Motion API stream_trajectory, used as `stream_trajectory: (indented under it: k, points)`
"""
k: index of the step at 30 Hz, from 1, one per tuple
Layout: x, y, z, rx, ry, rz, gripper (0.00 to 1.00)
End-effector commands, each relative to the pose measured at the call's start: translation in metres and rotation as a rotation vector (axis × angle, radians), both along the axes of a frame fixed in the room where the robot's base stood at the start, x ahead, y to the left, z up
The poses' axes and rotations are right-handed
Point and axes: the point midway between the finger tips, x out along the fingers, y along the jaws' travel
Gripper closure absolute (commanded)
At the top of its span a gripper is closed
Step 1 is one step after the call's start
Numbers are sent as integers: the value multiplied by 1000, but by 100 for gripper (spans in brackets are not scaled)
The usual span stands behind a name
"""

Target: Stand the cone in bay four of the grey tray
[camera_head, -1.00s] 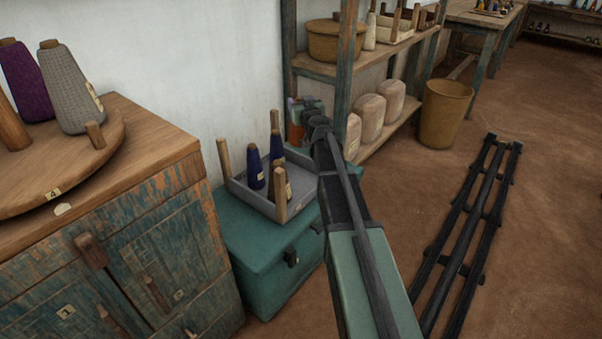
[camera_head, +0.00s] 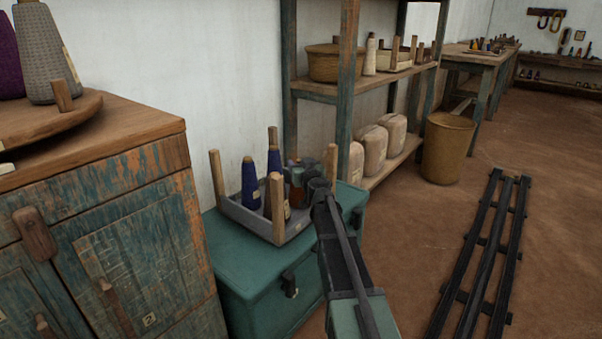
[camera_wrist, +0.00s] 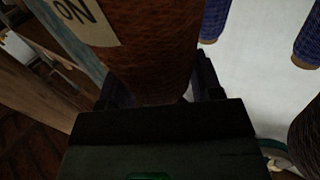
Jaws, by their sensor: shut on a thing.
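The reddish-brown cone (camera_head: 297,196) is held in my gripper (camera_head: 303,176) at the right side of the grey tray (camera_head: 238,212). The wrist view shows the cone (camera_wrist: 150,60) large between the two fingers, with a pale label. In the head view the cone is partly hidden by my gripper and small, so I cannot tell whether its base touches the tray or which bay it is over. Blue cones (camera_head: 250,186) stand in the tray; another (camera_head: 274,163) is behind. A wooden corner post (camera_head: 277,208) hides part of the tray's front.
The tray rests on a teal chest (camera_head: 262,275) with wooden posts at its corners. A worn cabinet (camera_head: 130,235) with a round board and cones is at left. Shelves (camera_head: 318,88) with sacks (camera_head: 370,147) and a basket (camera_head: 447,148) stand behind. Rails (camera_head: 487,250) lie on the floor at right.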

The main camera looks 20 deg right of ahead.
Motion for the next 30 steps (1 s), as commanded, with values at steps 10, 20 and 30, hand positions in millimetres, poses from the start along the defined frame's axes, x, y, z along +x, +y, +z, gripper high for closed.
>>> stream_trajectory:
  k: [10, 20, 30]
  points:
    - [0, 0, -1, 0, 0, 0, 19]
    - [0, 0, 2, 0, 0, 0, 15]
    - [-65, 10, 2, 0, 0, 0, 15]
